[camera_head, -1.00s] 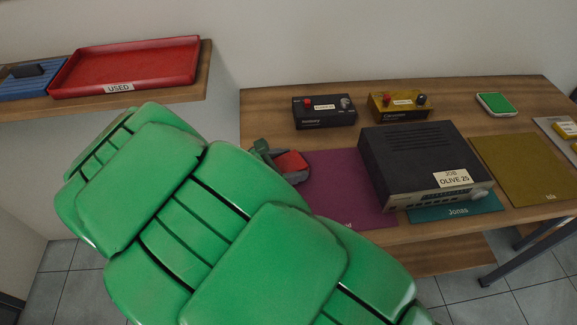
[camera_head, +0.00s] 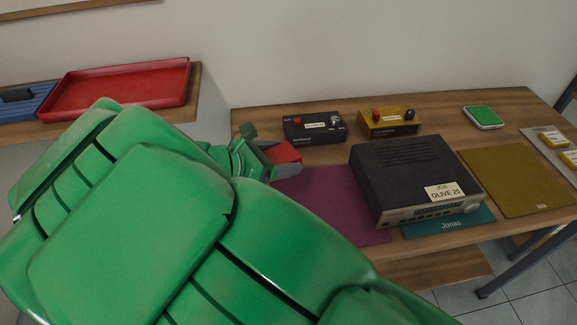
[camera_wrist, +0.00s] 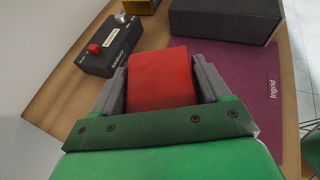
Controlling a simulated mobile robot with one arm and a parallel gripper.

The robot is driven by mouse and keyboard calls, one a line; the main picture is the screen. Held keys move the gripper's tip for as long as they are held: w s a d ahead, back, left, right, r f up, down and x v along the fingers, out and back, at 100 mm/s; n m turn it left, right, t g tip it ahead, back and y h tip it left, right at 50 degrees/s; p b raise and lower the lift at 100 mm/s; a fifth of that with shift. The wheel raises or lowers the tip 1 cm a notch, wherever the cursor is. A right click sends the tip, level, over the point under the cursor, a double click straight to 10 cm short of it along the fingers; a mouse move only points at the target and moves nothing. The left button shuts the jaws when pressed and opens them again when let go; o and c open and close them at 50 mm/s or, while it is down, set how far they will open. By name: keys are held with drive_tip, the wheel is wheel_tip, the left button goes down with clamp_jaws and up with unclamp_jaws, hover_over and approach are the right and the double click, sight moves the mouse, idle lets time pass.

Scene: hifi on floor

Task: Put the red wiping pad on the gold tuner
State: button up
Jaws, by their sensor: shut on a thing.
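My gripper (camera_head: 288,163) is shut on the red wiping pad (camera_head: 284,152). It holds the pad above the left part of the table, near the purple mat. The wrist view shows the red pad (camera_wrist: 161,78) between both grey fingers. The gold tuner (camera_head: 388,123), a small gold box with a red knob, a dark knob and a white label, stands at the back of the table, right of my gripper and apart from it. Only a corner of the gold tuner (camera_wrist: 143,5) shows at the top of the wrist view.
A black box with a red knob (camera_head: 314,131) stands left of the gold tuner. A large dark receiver (camera_head: 410,180) stands in front. A green pad in a white case (camera_head: 483,117) lies at the back right. A red tray (camera_head: 120,84) is on the left shelf.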

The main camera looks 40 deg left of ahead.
drive_tip(key=shift+r, duration=0.35)
drive_tip(key=shift+w+d+r, duration=0.1)
drive_tip(key=shift+w+d, duration=0.15)
drive_tip(key=shift+w, duration=0.1)
drive_tip(key=w+d+r+m+g+h, duration=0.1)
drive_tip(key=w+d+r+m+h, duration=0.15)
drive_tip(key=w+d, duration=0.8)
wheel_tip(320, 180, up, 2)
drive_tip(key=m+g+h, duration=0.2)
hover_over(416, 167)
drive_tip(key=shift+f, duration=3.5)
drive_tip(key=shift+f, duration=0.15)
drive_tip(key=o, duration=1)
